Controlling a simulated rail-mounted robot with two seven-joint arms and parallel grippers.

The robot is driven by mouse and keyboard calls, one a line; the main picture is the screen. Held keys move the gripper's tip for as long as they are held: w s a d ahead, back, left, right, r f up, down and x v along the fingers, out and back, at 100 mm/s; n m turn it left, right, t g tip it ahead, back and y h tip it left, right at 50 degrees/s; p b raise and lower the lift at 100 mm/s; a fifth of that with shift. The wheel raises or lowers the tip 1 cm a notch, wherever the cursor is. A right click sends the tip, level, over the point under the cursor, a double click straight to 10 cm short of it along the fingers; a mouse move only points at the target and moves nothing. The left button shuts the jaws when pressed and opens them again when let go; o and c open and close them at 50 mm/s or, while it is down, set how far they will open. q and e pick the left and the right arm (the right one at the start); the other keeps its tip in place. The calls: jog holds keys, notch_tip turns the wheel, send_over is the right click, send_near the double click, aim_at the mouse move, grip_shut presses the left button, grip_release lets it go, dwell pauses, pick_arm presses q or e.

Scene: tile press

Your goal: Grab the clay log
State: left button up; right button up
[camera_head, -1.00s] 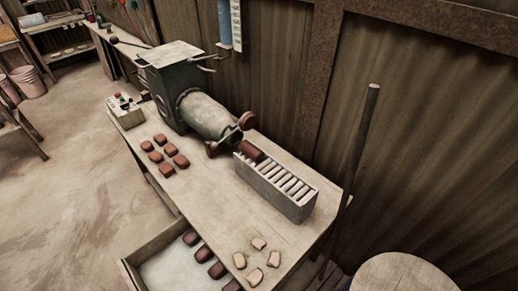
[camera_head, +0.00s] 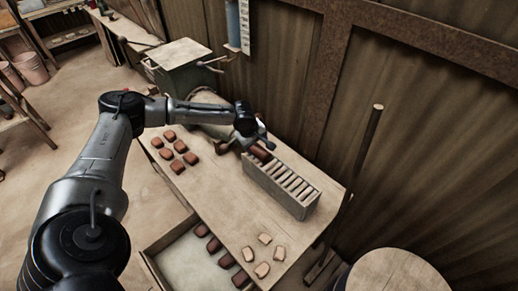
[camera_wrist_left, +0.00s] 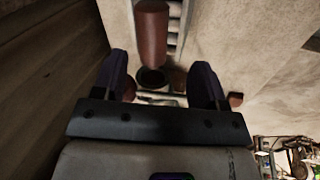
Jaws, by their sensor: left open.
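My left gripper (camera_head: 259,138) is above the press mouth, close to the log. In the left wrist view the log (camera_wrist_left: 152,35) lies ahead of the open left fingers (camera_wrist_left: 161,68), roughly between their lines, with nothing held. The press barrel is partly hidden by my left arm. My right gripper is not in view.
The green press (camera_head: 178,75) stands at the back of the workbench (camera_head: 205,195). Several red-brown tiles (camera_head: 180,147) lie left of the rack, and several pale tiles (camera_head: 262,270) lie in front. An open drawer (camera_head: 165,240) holds more tiles. A round stool (camera_head: 395,275) is at right.

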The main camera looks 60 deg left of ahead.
pick_arm(q)
jog(key=a+r+n, duration=0.2)
jog(key=a, duration=0.1)
send_over(258, 149)
jog(key=s, duration=0.2)
jog(key=x, duration=0.3)
jog(key=s+b+x, duration=0.1)
jog(key=x, duration=0.2)
jog(key=shift+s+d+f, duration=0.15)
jog(key=shift+d+f, duration=0.05)
jog(key=shift+f, duration=0.2)
jog(key=shift+x, duration=0.95)
jog(key=b+x, duration=0.1)
jog(key=x, duration=0.3)
jog(key=shift+f, duration=0.3)
jog(key=shift+c, duration=0.4)
jog(key=c, duration=0.9)
